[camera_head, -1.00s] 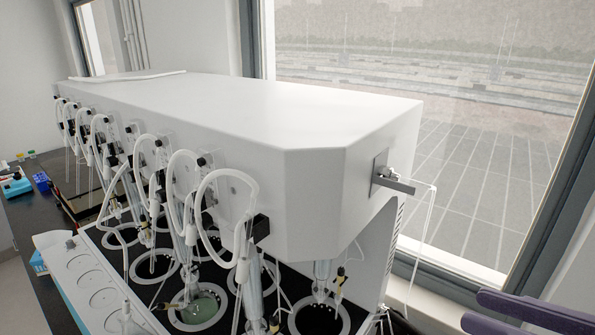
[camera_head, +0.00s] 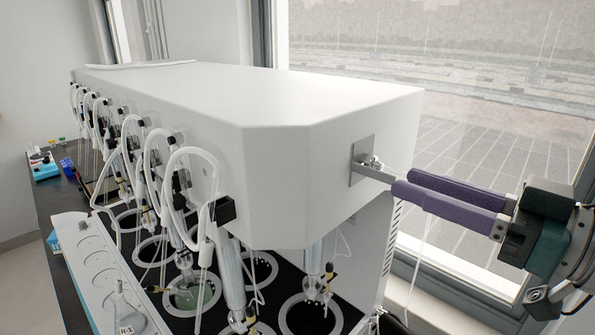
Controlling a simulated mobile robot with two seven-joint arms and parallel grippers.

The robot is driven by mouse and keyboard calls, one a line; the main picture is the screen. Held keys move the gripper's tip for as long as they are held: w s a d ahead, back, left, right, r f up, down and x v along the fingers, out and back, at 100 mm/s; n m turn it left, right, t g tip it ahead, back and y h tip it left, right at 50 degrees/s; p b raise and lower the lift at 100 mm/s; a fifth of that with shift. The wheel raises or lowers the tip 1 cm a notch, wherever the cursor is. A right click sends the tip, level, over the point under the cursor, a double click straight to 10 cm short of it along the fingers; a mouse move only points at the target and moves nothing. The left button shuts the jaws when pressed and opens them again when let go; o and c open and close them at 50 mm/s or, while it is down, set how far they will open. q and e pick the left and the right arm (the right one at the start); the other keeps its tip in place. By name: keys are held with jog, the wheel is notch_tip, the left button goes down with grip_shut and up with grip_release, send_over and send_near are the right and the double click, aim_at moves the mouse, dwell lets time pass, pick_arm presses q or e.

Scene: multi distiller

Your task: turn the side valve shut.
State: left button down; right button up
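The side valve is a metal lever (camera_head: 374,173) on a square plate (camera_head: 357,150), set on the right end face of the white distiller housing (camera_head: 285,185). The lever points right and slightly down, towards my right gripper. My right gripper (camera_head: 404,182) comes in from the right, with two long purple fingers reaching to the lever's free end. The fingers stand a little apart, one nearer the camera and one behind. The near finger hides the lever's tip, and contact with it cannot be told. My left gripper is not in view.
Glass tubes and white hoses (camera_head: 190,160) line the housing's front above a black deck with round wells (camera_head: 310,317). A flask (camera_head: 127,312) stands at the lower left. A window (camera_head: 480,120) lies behind, with its frame close beyond my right gripper.

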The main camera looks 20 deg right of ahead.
aim_at(376, 171)
jog(key=shift+x, duration=1.4)
grip_shut()
dwell(0.5)
